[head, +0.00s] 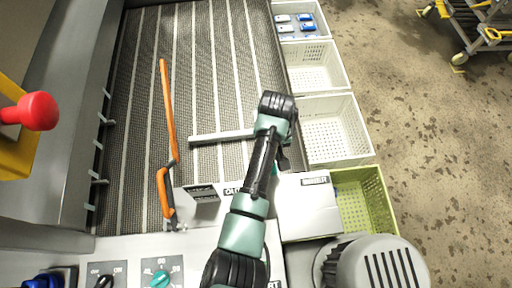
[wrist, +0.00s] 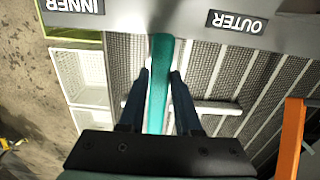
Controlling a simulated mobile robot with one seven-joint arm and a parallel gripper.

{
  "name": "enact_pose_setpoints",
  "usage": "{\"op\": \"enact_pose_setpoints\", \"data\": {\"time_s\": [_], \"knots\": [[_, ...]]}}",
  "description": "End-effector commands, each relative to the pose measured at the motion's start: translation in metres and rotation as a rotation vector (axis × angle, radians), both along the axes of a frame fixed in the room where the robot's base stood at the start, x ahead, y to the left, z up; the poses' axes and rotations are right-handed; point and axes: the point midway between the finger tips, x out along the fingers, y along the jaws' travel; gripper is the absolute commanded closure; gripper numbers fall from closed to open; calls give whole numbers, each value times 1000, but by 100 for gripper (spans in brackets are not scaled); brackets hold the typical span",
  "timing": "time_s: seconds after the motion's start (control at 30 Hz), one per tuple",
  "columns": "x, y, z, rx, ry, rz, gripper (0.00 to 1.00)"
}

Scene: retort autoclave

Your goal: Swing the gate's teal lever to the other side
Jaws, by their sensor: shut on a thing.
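The teal lever (wrist: 158,88) runs down the middle of the wrist view between my two dark fingers. My gripper (wrist: 160,78) is shut on it. The lever's upper end meets the grey panel edge about midway between the INNER label (wrist: 74,5) and the OUTER label (wrist: 237,22). Its lower end is hidden behind my gripper body. In the head view my gripper (head: 283,160) is at the near right of the belt, and my arm hides most of the lever. A pale bar (head: 222,136), perhaps the gate, lies across the belt left of my arm.
The mesh belt (head: 140,110) has pale stripes. An orange rod (head: 168,110) stands at its left. White crates (head: 340,125) and a green crate (head: 378,200) line the right side. A red knob (head: 38,111) is at far left.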

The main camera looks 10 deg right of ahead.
Motion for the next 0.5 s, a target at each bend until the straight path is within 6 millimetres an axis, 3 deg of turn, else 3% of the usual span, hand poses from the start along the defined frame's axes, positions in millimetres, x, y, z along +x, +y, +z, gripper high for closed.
{"op": "enact_pose_setpoints", "data": {"time_s": [0.2, 0.5], "knots": [[4, -32, 1, -1, -2, 190, 100], [14, -60, 0, -1, -4, 400, 100]]}}
